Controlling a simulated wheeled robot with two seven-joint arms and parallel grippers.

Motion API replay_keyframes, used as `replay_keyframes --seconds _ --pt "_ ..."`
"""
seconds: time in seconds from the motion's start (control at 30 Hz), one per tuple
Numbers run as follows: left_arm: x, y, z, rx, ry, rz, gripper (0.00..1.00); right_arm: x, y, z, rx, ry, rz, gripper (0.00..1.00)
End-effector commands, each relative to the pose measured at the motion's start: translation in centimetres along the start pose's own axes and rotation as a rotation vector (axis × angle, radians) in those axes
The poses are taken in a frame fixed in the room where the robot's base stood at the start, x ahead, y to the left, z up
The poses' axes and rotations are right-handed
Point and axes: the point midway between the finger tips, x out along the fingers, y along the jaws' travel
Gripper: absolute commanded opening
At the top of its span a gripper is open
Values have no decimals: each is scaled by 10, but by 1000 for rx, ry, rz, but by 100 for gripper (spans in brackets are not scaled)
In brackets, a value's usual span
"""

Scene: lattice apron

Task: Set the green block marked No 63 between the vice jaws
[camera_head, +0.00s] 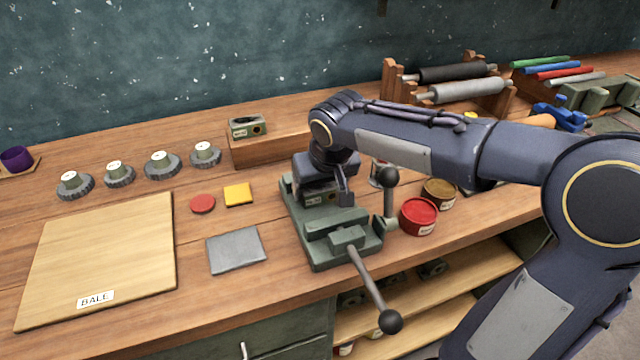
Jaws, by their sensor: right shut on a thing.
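The green vice (322,248) stands at the bench's front edge, its handle bar hanging over the front. My right gripper (324,188) is over the vice, pointing down, and is shut on a green block (319,199). The block sits low at the jaws, behind the front jaw. It has a small pale label, too small to read surely. The gripper hides its upper part, and I cannot tell whether it rests on the vice. A similar green block (247,128) with a label and a dark hole stands on a wooden riser. My left gripper is not in view.
A red tin (418,216) and a brown tin (440,192) stand close right of the vice. A grey plate (236,250), yellow square (238,194) and red disc (203,204) lie left, beside the BALE board (100,250). Several knobbed gears line the back. Roller racks stand right.

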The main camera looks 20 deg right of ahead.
Motion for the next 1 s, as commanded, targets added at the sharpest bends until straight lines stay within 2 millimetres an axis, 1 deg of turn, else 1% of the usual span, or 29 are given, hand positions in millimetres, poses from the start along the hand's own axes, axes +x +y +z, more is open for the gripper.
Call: replay_keyframes --seconds 0.03,0.17,0.2,0.43,0.57,0.67,0.9,1.0 --pt "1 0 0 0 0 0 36 1 0 1 0 0 0 75" --pt "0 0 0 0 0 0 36 1 0 0 0 0 0 92" --pt "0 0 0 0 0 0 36 1 0 0 0 -1 0 94" --pt "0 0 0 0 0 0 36 0 0 0 0 0 0 94" --pt "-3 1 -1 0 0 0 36 -7 0 -2 0 2 0 94" --pt "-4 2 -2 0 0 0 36 -22 0 -2 0 4 -1 94" --pt "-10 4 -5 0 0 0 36 -75 0 -2 0 4 -2 94" --pt "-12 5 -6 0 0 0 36 -94 0 -2 1 3 -2 94"
